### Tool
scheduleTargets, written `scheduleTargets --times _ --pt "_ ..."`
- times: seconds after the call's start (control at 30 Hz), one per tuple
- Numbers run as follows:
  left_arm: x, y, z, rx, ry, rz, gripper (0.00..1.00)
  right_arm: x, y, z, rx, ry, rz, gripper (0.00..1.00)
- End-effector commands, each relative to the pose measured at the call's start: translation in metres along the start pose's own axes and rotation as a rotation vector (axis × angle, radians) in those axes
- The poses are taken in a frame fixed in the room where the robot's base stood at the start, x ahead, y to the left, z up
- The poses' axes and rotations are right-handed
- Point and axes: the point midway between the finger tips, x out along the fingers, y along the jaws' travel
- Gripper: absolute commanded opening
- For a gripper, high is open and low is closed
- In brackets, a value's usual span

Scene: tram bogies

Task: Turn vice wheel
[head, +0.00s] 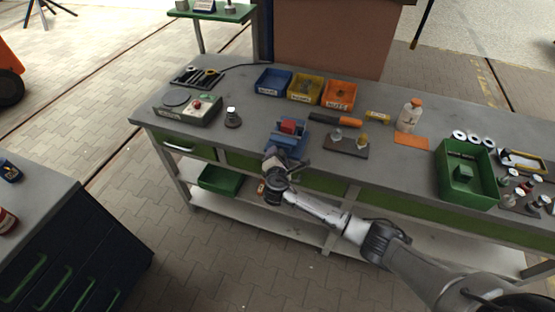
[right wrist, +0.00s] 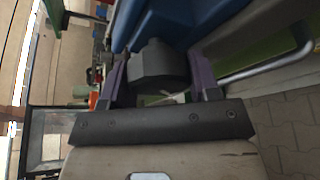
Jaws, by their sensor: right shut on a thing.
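The blue vice (head: 286,140) stands at the front edge of the grey workbench, with a red block (head: 289,126) at its jaws. My right gripper (head: 274,160) is at the front of the vice. In the right wrist view the purple fingers of my right gripper (right wrist: 160,80) are on either side of a dark grey vice wheel (right wrist: 158,65) and are shut on it. The blue vice body (right wrist: 180,22) shows just beyond. In the head view the wheel is mostly hidden by the gripper. My left gripper is not in view.
Blue (head: 273,82), yellow (head: 305,88) and orange (head: 340,95) bins stand behind the vice. A dark plate (head: 346,148) with small parts lies to its right, and a green crate (head: 467,175) is further right. A scale-like device (head: 188,108) is at left.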

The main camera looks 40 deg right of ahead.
Motion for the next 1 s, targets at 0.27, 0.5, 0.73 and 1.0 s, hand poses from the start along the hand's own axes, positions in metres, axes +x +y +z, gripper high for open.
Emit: scheduleTargets --times 0.27,0.5,0.73,1.0 --pt "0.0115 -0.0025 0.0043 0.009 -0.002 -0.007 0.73 0.0003 -0.0006 -0.0004 0.117 -0.002 0.048 0.32" --pt "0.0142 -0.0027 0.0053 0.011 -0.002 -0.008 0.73 0.0003 0.0001 0.0003 0.157 -0.001 0.065 0.32" --pt "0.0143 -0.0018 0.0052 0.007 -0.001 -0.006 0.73 0.0001 0.0005 0.0005 0.163 -0.001 0.068 0.32" --pt "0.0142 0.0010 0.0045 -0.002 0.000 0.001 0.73 0.0001 0.0005 0.0004 0.163 -0.001 0.067 0.61"
